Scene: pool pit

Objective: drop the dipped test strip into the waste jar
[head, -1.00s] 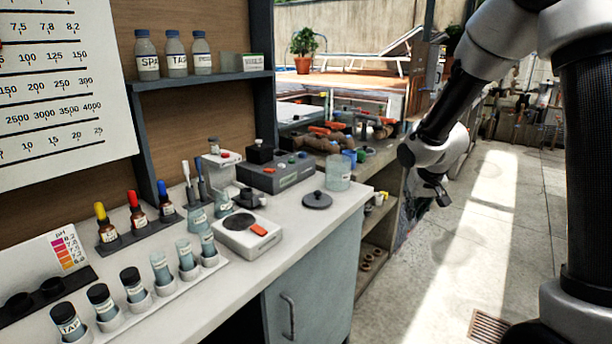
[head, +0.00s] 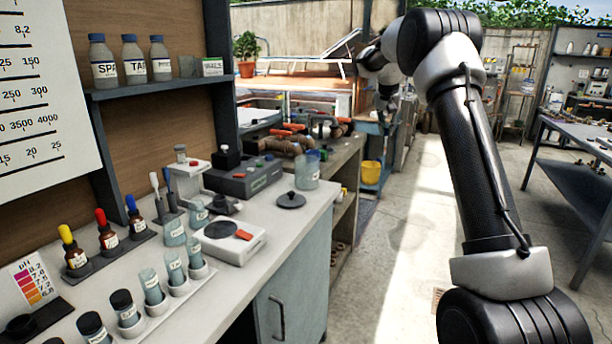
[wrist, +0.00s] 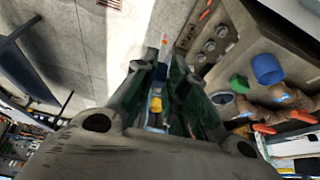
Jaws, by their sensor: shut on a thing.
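My gripper (wrist: 160,72) is shut on the test strip (wrist: 163,44), a thin pale strip with a small reddish patch, which sticks out past the fingertips in the wrist view. In the head view my gripper (head: 388,92) is raised over the aisle, beyond the bench end, and the strip is too small to make out. A clear, open-topped glass jar (head: 306,172), likely the waste jar, stands near the bench's right edge. A dark round lid (head: 291,200) lies in front of it. My gripper is well apart from the jar.
The bench (head: 262,268) holds a white scale (head: 228,242), a grey instrument box (head: 243,178), dropper bottles (head: 107,231) and a rack of vials (head: 166,306). A yellow bucket (head: 371,172) stands beyond the bench. A metal table (head: 580,160) is at right. The aisle floor between is clear.

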